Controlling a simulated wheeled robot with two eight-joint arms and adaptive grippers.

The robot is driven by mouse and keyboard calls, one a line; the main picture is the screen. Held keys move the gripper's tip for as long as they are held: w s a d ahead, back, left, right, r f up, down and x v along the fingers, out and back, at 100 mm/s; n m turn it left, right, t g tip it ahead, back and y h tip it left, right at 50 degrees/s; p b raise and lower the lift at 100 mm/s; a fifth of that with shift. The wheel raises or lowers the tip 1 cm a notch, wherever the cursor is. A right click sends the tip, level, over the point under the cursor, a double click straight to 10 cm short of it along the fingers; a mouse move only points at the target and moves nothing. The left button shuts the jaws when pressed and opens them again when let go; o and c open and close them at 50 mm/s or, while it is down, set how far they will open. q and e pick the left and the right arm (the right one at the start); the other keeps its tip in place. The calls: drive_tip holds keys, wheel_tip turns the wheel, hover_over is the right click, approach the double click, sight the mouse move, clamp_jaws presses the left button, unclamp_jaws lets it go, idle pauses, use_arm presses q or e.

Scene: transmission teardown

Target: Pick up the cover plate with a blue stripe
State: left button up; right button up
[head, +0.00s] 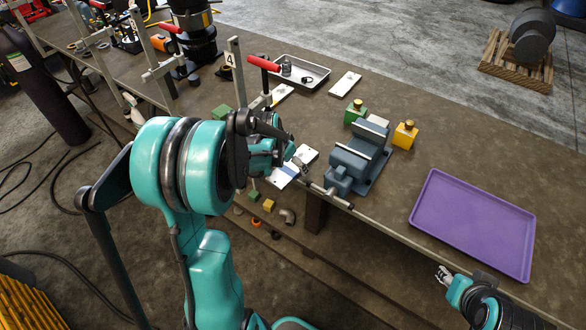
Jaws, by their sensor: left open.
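A white plate with blue on it (281,178) lies near the front edge of the bench, partly hidden by my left gripper. White plate surface (308,154) also shows just beyond the gripper; I cannot tell if it is the same plate. My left gripper (298,168) is open over this spot, its fingers small and partly hidden by the wrist. Two other pale plates lie farther back, one by the tray (345,83) and one near the red-handled clamp (281,94). My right gripper (444,275) is in front of the bench at lower right, its jaws unclear.
A blue-grey vise (358,160) stands right of my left gripper, its handle reaching toward the bench edge. Green (355,112) and yellow (405,135) blocks stand behind it. A purple tray (473,222) lies empty at right. A metal tray (312,69) and red-handled clamps (263,63) are farther back.

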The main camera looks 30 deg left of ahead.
use_arm(q)
drive_tip(key=shift+f, duration=0.1)
drive_tip(key=c, duration=1.8)
